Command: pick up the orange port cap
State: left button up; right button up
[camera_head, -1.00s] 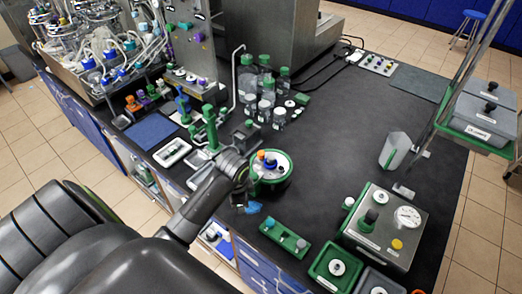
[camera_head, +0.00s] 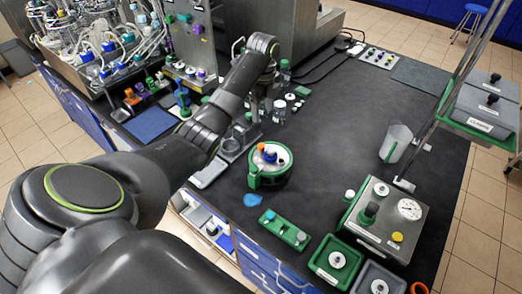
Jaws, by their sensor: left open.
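The orange port cap (camera_head: 262,147) sits on the white top of a round vessel (camera_head: 269,164) in a green holder, next to a dark blue cap (camera_head: 270,156). My left arm comes in from the left, rises to a bend at the top middle, and its wrist hangs down behind the vessel. My left gripper (camera_head: 246,127) is open, apart from the orange cap and beyond it to the upper left. Its fingers are small and hard to make out against the dark counter. My right gripper is not in view.
A blue piece (camera_head: 253,200) lies at the counter's front edge. A green rack (camera_head: 285,230) and a steel box with a gauge (camera_head: 386,222) stand to the right. Bottles (camera_head: 279,112) stand behind the vessel. The middle of the counter (camera_head: 335,130) is clear.

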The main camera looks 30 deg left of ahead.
pick_arm(q)
jog(key=b, duration=0.6)
send_over(261, 145)
jog(key=d, duration=0.1)
notch_tip(261, 145, down, 6)
jog(key=f, duration=0.2)
jog(key=f+p, duration=0.1)
jog(key=f, duration=0.1)
jog(key=shift+s, duration=0.2)
jog(key=shift+w+a+f+p, duration=0.15)
jog(key=shift+f+p, duration=0.2)
jog(key=shift+f, duration=0.5)
jog(key=shift+a+f+p, duration=0.15)
jog(key=shift+f+p, duration=0.15)
jog(key=shift+f, duration=0.6)
jog(key=shift+w+a+f+p, duration=0.15)
jog(key=shift+f+p, duration=0.2)
jog(key=shift+f, duration=0.5)
jog(key=shift+s+f, duration=0.1)
jog(key=shift+f, duration=0.3)
jog(key=c, duration=1.1)
